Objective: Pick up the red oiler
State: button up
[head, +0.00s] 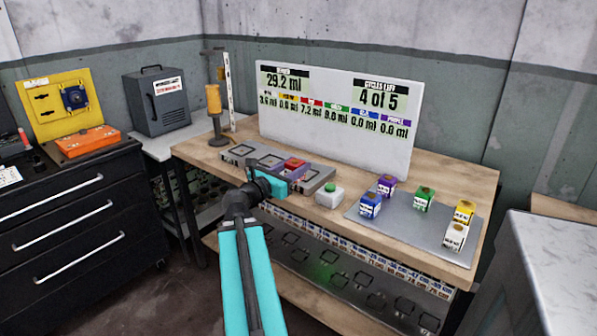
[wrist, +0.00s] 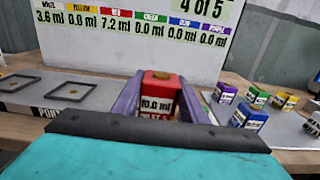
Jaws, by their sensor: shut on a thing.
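The red oiler (wrist: 161,88) is a small red block with a brownish top and a white label reading 10.0 ml. In the wrist view it stands upright between the two purple fingers of my gripper (wrist: 158,97), which are shut on its sides. The lower part of its front is cut off by my gripper's dark edge. In the head view the red oiler (head: 294,163) shows at the grey tray (head: 240,153) on the bench, with my gripper (head: 298,175) at it. I cannot tell whether it touches the tray.
Purple, blue, green, yellow and white oilers stand on a grey plate (head: 400,228) at the right. A white display board (head: 340,125) rises behind. A yellow-topped post (head: 214,105) stands at left.

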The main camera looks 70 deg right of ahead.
aim_at(290, 171)
jog(key=shift+s+a+f+b, duration=0.15)
jog(key=shift+a+b, duration=0.85)
jog(key=shift+b, duration=3.65)
jog(key=shift+a+b, duration=0.1)
jog(key=shift+b, duration=0.35)
jog(key=shift+a+r+b, duration=0.2)
jog(key=shift+a+b, duration=0.4)
jog(key=shift+b, duration=0.15)
jog(key=shift+a+r+b, duration=0.2)
jog(key=shift+a+b, duration=0.35)
jog(key=shift+b, duration=0.2)
